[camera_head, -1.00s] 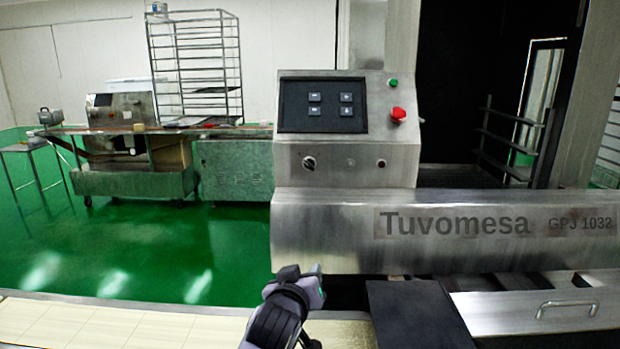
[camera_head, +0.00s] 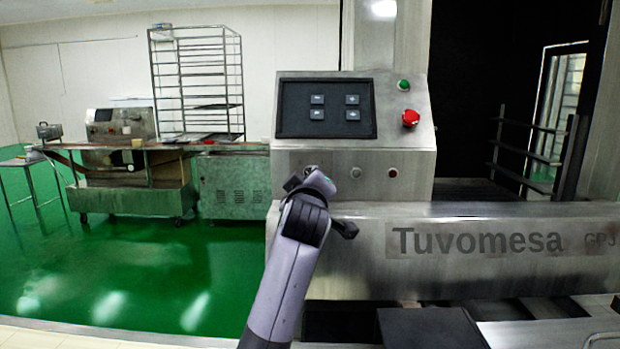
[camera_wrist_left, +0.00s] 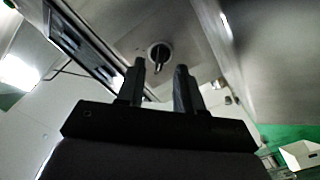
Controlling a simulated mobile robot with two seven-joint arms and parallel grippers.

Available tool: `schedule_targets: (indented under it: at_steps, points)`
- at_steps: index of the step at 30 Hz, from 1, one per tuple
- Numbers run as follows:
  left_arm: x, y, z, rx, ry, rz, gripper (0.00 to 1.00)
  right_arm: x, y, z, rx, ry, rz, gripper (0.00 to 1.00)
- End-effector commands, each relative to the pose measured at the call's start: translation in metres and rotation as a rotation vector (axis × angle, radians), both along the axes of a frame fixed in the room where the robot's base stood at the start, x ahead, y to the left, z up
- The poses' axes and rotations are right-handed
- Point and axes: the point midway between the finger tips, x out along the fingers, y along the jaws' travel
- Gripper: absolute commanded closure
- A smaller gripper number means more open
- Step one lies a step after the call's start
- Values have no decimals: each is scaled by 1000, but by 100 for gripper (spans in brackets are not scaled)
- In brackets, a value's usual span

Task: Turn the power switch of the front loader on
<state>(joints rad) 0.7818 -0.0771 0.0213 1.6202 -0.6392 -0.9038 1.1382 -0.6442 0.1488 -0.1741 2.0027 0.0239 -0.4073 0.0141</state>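The front loader's control panel (camera_head: 355,162) stands at the centre of the head view. Its round rotary power switch, a dark knob on a light dial, is mostly hidden there behind my left gripper (camera_head: 310,182). In the left wrist view the switch (camera_wrist_left: 158,54) shows just beyond the fingertips, between the two fingers. My left gripper (camera_wrist_left: 160,68) is open, its fingers apart with nothing held, facing the panel. Whether a finger touches the switch cannot be told. My right gripper is in no view.
A screen (camera_head: 325,108) with several buttons is above the switch. A red emergency button (camera_head: 410,118) and a green button (camera_head: 404,85) are on the right. The long steel housing marked Tuvomesa (camera_head: 475,240) lies below. Green floor (camera_head: 130,260) is open at left.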

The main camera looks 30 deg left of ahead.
Motion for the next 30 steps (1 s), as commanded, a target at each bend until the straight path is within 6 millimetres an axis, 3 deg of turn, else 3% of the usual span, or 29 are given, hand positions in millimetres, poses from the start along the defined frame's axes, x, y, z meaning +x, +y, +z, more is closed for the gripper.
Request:
schedule_targets:
  at_steps: [8,19,20,23,30]
  points:
    - [22,11,0,2,1,0,64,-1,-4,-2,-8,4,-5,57]
    - [26,13,0,0,0,0,64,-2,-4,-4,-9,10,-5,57]
    - [26,13,0,0,0,0,67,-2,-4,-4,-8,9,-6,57]
    - [26,13,0,1,0,-1,100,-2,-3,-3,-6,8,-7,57]
    - [26,13,0,4,2,0,100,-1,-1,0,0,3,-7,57]
